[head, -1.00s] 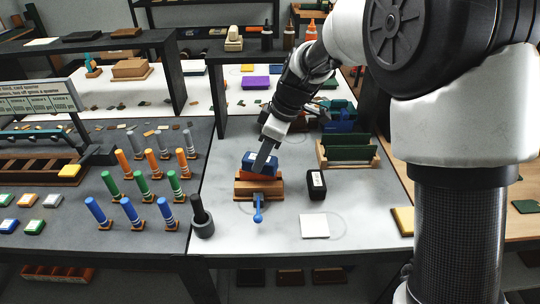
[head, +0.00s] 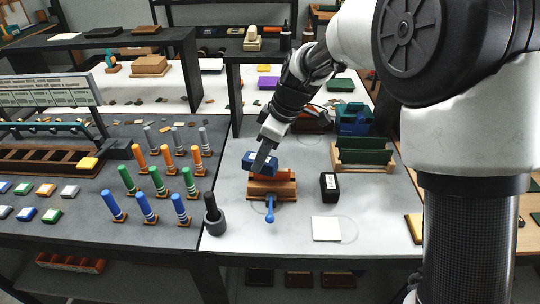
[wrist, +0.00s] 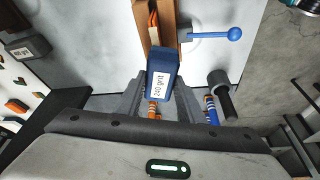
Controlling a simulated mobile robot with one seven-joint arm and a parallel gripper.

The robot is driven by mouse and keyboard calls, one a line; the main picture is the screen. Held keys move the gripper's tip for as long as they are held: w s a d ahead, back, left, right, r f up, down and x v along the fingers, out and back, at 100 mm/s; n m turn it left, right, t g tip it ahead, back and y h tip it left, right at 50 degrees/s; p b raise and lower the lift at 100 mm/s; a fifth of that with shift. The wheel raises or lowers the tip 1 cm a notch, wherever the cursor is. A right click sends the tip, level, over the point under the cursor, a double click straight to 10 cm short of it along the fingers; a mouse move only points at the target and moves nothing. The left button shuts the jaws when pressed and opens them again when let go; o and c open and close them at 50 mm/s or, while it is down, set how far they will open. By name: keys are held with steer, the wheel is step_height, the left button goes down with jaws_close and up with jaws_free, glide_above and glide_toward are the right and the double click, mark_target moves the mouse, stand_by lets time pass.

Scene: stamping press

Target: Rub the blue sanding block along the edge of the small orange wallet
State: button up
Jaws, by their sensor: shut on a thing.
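The blue sanding block (head: 259,160), with a white "240 grit" label, is held in my gripper (head: 264,156). In the wrist view the block (wrist: 162,78) sits between the fingers of my gripper (wrist: 161,92), which is shut on it. The small orange wallet (head: 271,175) stands in a brown wooden clamp (head: 272,190); only its upper edge shows. In the wrist view it is a thin orange strip (wrist: 154,22) between the clamp's jaws. The block is at the wallet's left end, slightly above it; I cannot tell whether they touch.
The clamp's blue handle (head: 270,208) points towards the front. A black block (head: 328,186) and a white square (head: 326,228) lie to the right, and a dark pestle-like tool in a cup (head: 214,217) to the left. A rack with green panels (head: 363,154) stands behind right.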

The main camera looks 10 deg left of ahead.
mark_target(273, 158)
steer(key=shift+s+a+f, duration=0.1)
steer(key=shift+s+a, duration=0.05)
steer(key=shift+a, duration=0.15)
steer(key=shift+w+d+b, duration=0.25)
steer(key=shift+d+b, duration=0.05)
steer(key=shift+d, duration=0.65)
steer(key=shift+w+d+b, duration=0.2)
steer(key=shift+d+b, duration=0.1)
steer(key=shift+d, duration=0.65)
steer(key=shift+w+d+b, duration=0.2)
steer(key=shift+d+b, duration=0.05)
steer(key=shift+d, duration=0.65)
steer(key=shift+w+d+b, duration=0.15)
steer(key=shift+d+b, duration=0.1)
steer(key=shift+d, duration=0.65)
steer(key=shift+a, duration=0.1)
steer(key=shift+s+a, duration=0.2)
steer(key=shift+a, duration=0.7)
steer(key=shift+s+a, duration=0.2)
steer(key=shift+a, duration=0.7)
steer(key=shift+a, duration=0.15)
